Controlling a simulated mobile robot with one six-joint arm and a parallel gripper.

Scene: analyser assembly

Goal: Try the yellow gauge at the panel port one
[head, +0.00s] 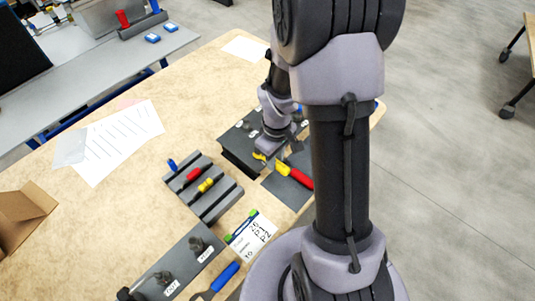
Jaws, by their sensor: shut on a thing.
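My gripper (264,152) is over the dark panel block (236,143), at its right side. It is shut on a small yellow piece (259,157), which looks like the yellow gauge and is mostly hidden by the gripper. The panel block has pale round labels on its top. My wrist and arm cover part of the panel, and I cannot tell which port is under the gauge or whether the gauge touches it.
A dark mat (285,194) holds a red-and-yellow tool (297,175). A grey grooved rack (218,201) carries blue, red and yellow pieces. A label card (250,235), a grey plate with knobs (180,262) and a blue-handled tool (224,276) lie nearer. Papers (115,140) lie left.

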